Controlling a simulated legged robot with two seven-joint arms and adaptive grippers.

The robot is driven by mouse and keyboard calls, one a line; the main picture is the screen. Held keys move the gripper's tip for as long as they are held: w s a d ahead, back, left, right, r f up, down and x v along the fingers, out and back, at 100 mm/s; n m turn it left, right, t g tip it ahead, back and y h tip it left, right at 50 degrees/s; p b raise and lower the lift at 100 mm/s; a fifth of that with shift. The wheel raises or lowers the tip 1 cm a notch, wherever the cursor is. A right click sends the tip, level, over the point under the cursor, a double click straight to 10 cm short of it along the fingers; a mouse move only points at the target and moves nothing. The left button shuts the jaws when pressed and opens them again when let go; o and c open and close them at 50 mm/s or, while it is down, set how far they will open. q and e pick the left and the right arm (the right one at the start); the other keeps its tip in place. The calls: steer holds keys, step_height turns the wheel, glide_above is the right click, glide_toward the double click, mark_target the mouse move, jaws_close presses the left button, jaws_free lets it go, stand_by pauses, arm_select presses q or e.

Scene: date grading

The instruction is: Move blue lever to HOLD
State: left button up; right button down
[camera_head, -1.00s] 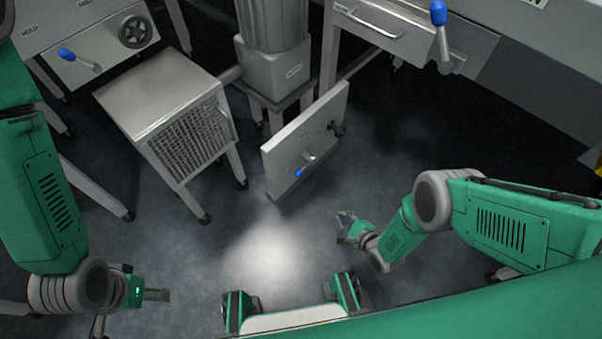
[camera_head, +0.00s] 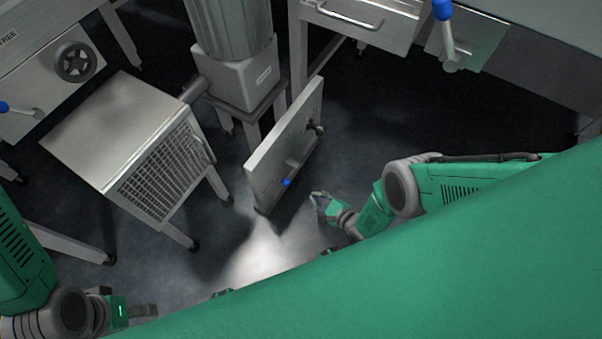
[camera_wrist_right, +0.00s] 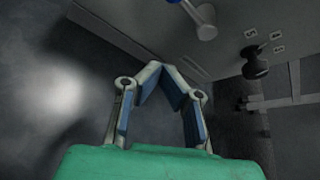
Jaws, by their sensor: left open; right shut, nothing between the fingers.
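A blue-tipped lever (camera_head: 286,182) sits on the face of a low upright grey panel (camera_head: 268,165) in the middle of the head view. In the right wrist view the panel (camera_wrist_right: 130,28) crosses the top, with a metal lever hub (camera_wrist_right: 205,18) at the upper edge and its blue tip cut off. My right gripper (camera_head: 318,203) is shut and empty, right of the lever and apart from it. Its fingertips (camera_wrist_right: 160,75) meet below the panel in the wrist view. My left gripper (camera_head: 145,311) is open and empty at the lower left, far from the panel.
Other blue-tipped levers stand at the upper right (camera_head: 443,12) and far left (camera_head: 4,107). A black knob (camera_wrist_right: 256,66) is on the panel, beside small labels. A grilled metal cabinet (camera_head: 115,135) stands left of the panel. Floor (camera_head: 245,260) is open before it.

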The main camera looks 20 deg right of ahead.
steer(key=b+x, duration=0.6)
steer(key=x, duration=0.4)
steer(key=shift+s+a+r+p, duration=0.1)
steer(key=shift+s+a+r, duration=0.1)
steer(key=shift+a+r, duration=0.3)
steer(key=shift+s+a+r+p, duration=0.15)
steer(key=shift+s+a+r, duration=0.1)
steer(key=shift+r, duration=0.4)
steer(key=shift+s+a+r+p, duration=0.15)
steer(key=shift+a+r, duration=0.2)
steer(key=shift+r, duration=0.25)
